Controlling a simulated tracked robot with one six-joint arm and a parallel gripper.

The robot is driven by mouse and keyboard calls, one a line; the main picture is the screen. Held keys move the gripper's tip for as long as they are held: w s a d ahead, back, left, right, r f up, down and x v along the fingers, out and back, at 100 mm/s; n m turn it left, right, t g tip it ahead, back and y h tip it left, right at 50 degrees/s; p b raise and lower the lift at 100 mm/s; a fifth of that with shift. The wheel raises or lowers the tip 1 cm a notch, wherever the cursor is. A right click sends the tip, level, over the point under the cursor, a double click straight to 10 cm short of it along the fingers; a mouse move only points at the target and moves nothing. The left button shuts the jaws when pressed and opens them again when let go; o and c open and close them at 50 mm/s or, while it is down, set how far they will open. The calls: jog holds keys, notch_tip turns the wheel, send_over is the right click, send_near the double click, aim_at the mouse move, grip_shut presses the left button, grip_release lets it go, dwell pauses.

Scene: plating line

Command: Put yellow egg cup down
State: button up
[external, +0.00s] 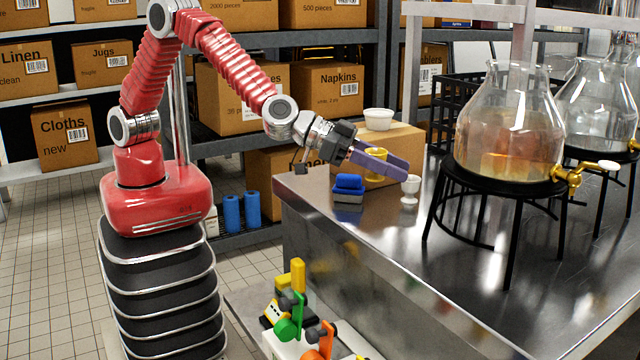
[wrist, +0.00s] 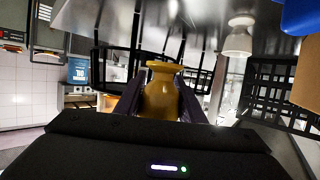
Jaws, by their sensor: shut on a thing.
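The yellow egg cup (external: 376,163) is between the fingers of my gripper (external: 382,164), above the metal counter (external: 400,260) near its far end. In the wrist view the egg cup (wrist: 162,92) stands between the two dark fingers, which are shut on it. The wrist picture appears turned over, with the counter at the top. In the external view one finger hides part of the cup. I cannot tell the exact gap between cup and counter.
A white egg cup (external: 410,189) stands just right of my gripper. A blue-topped sponge or brush (external: 348,187) lies to the left. A cardboard box (external: 392,141) with a white bowl (external: 378,119) is behind. A glass dispenser (external: 508,125) on a black stand is at right. The front counter is clear.

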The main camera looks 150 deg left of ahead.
jog(key=shift+s+a+r+m+t+h, duration=0.7)
jog(key=shift+s+a+r, duration=1)
jog(key=shift+s+r, duration=1.9)
jog(key=shift+s+a+r+m+t+h, duration=0.65)
jog(key=shift+s+a+r, duration=1.05)
jog(key=shift+s+r, duration=1.9)
jog(key=m+h, duration=0.3)
send_over(320, 180)
notch_tip(320, 180, down, 6)
jog(key=shift+f+t, duration=0.15)
jog(key=shift+t, duration=0.3)
notch_tip(320, 180, down, 14)
jog(key=shift+r, duration=0.15)
jog(key=shift+f, duration=2.15)
